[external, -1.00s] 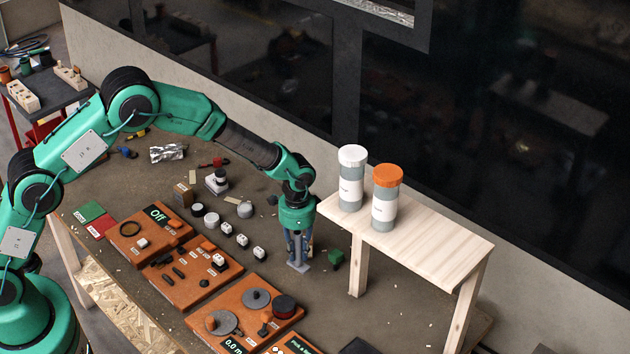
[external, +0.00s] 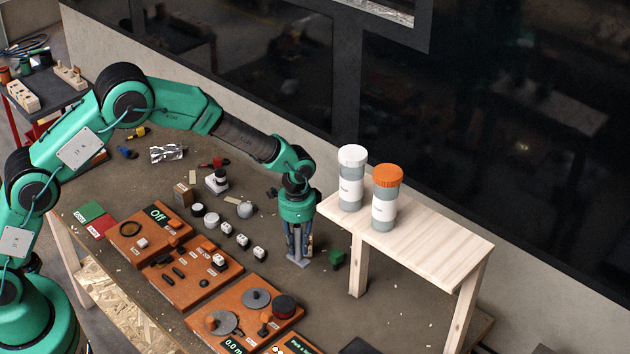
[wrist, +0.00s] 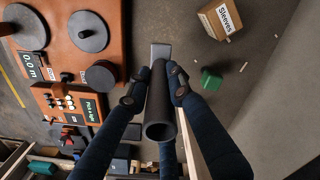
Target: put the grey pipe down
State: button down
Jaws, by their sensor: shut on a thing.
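The grey pipe (wrist: 160,125) is a dark hollow tube, seen nearly end-on with its open end toward the wrist camera. My gripper (wrist: 155,84) is shut on it, one dark finger on each side. A lighter grey flat piece (wrist: 160,51) shows past the fingertips at the pipe's far end. In the external view my gripper (external: 299,245) points straight down over the workbench, left of the wooden stand. The grey piece (external: 298,263) shows below the fingers, at or just above the bench top. The fingers hide most of the pipe there. I cannot tell whether it touches the bench.
A wooden stand (external: 440,250) with a white-lidded jar (external: 351,180) and an orange-lidded jar (external: 385,200) is close on the right. A small green block (external: 336,258) lies beside the gripper. Orange boards (external: 240,318) and several small parts lie left. Bare bench surrounds the fingers.

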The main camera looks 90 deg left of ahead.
jog(key=shift+a, duration=0.15)
jog(key=s+a+p, duration=0.1)
jog(key=s+a, duration=0.1)
jog(key=a, duration=1.3)
jog(key=s+a+p, duration=0.2)
jog(key=s+a, duration=0.1)
jog(key=a, duration=1.3)
jog(key=shift+s+r+m, duration=0.15)
jog(key=shift+s+m, duration=0.15)
jog(key=shift+s, duration=0.05)
jog(key=shift+d+f, duration=0.1)
jog(key=shift+f, duration=2.85)
jog(key=shift+f, duration=0.1)
jog(key=shift+f, duration=1.95)
